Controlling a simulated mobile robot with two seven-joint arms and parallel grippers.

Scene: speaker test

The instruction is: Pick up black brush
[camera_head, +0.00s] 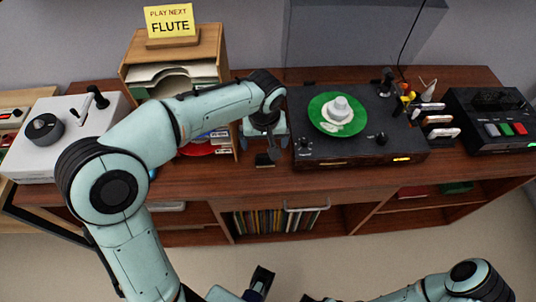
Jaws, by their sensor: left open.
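Several small brush-like items stand close together right of the turntable. Their front faces look pale, one of them orange-brown, with dark parts between; I cannot tell which one is the black brush. My left gripper (269,148) is open and points down, left of the turntable with the green record. It is well to the left of the brush-like items, and nothing shows between its fingers.
The turntable (360,155) carries a green record (322,120) with a white piece on top. A black device (492,120) with coloured buttons stands at right. A wooden rack (208,45) bears a yellow sign (169,20). A white player (75,112) stands at left. The cabinet's front strip is mostly clear.

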